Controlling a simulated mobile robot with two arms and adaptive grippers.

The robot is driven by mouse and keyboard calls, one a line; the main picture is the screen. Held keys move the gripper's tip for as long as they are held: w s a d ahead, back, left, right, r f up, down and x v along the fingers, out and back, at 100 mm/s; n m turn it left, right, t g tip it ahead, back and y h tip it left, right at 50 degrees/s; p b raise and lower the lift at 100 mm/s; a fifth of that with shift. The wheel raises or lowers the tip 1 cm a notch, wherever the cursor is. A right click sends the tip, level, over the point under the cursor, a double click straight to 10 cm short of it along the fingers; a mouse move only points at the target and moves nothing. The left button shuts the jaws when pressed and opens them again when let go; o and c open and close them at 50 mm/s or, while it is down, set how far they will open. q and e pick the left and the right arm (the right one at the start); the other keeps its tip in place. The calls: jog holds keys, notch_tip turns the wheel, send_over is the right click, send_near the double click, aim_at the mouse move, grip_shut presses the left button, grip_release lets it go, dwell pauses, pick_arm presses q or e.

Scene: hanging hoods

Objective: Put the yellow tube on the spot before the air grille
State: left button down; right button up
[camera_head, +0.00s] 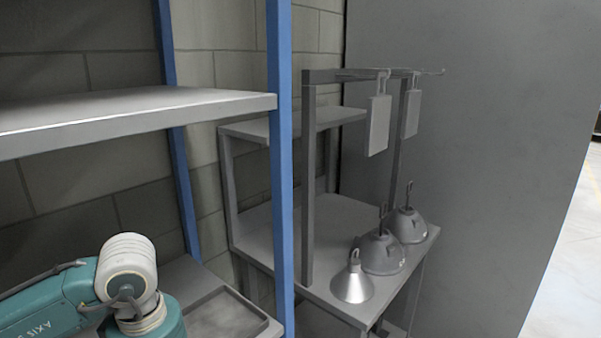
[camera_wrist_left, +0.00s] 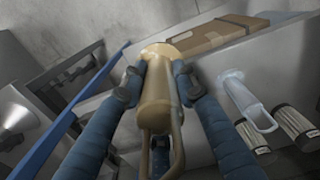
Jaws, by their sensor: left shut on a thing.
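The yellow tube (camera_wrist_left: 157,102) shows in the left wrist view, with a round end at the top and a loop-like part at the bottom. My left gripper (camera_wrist_left: 160,84) is shut on it, with one finger on each side. In the head view my left arm is at the lower left, but its gripper and the tube are out of view. My right gripper is in neither view. I cannot make out the air grille or the spot before it.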

pick_arm(q)
jog(key=s+m, duration=0.1)
jog(key=m, duration=0.2)
jog(key=s+d+m, duration=0.1)
jog(key=s+m, duration=0.1)
jog(key=m, duration=0.2)
jog(key=s+d+m, duration=0.1)
jog(key=s+m, duration=0.1)
jog(key=m, duration=0.2)
jog(key=shift+s+d+f, duration=0.15)
jog(key=shift+f, duration=0.15)
